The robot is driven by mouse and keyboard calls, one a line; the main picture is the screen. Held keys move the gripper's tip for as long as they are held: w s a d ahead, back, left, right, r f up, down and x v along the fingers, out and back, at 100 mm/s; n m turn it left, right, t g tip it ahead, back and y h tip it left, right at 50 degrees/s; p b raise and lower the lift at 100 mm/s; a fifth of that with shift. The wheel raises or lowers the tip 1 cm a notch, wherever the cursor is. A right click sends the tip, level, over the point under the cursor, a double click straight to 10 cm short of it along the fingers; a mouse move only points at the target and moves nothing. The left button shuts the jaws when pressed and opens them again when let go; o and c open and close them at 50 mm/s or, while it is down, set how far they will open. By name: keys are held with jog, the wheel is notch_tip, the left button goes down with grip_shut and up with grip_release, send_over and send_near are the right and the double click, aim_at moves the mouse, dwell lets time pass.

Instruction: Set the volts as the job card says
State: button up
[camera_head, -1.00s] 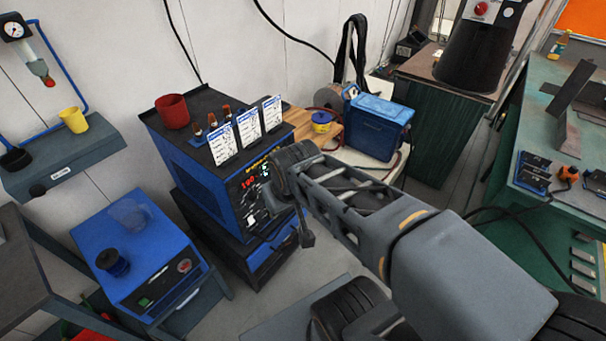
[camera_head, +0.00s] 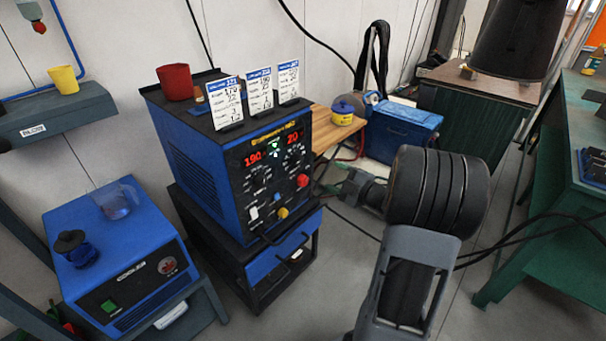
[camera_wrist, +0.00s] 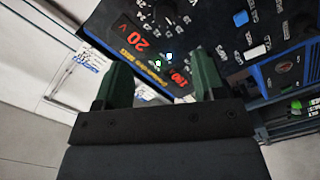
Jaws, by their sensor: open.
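The blue-and-black welding machine (camera_head: 205,155) stands by the wall. Its front panel shows red digits, 190 (camera_head: 254,157) on the left and 20 (camera_head: 295,137) on the right. The wrist view shows the 20 (camera_wrist: 140,39) beside a V, turned over. Below the displays are small dark knobs, a red knob (camera_head: 302,181), a yellow knob (camera_head: 282,213) and a white switch (camera_head: 253,213). Three white job cards (camera_head: 260,91) stand on top; their small print is hard to read. My gripper (camera_wrist: 164,72) is open and empty, facing the panel, right of the machine in the head view.
A red cup (camera_head: 175,82) stands on the machine. A blue cooler unit (camera_head: 125,250) with a clear jug (camera_head: 117,200) is at left. A green bench (camera_head: 575,160) is at right.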

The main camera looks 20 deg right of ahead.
aim_at(300, 161)
jog(key=shift+n+y, duration=0.3)
jog(key=shift+y, duration=0.2)
jog(key=x, duration=0.4)
jog(key=b+x, duration=0.1)
jog(key=x, duration=0.4)
jog(key=b+x, duration=0.1)
jog(key=x, duration=0.3)
jog(key=shift+w+a+f, duration=0.1)
jog(key=shift+f, duration=0.3)
jog(key=shift+c, duration=0.2)
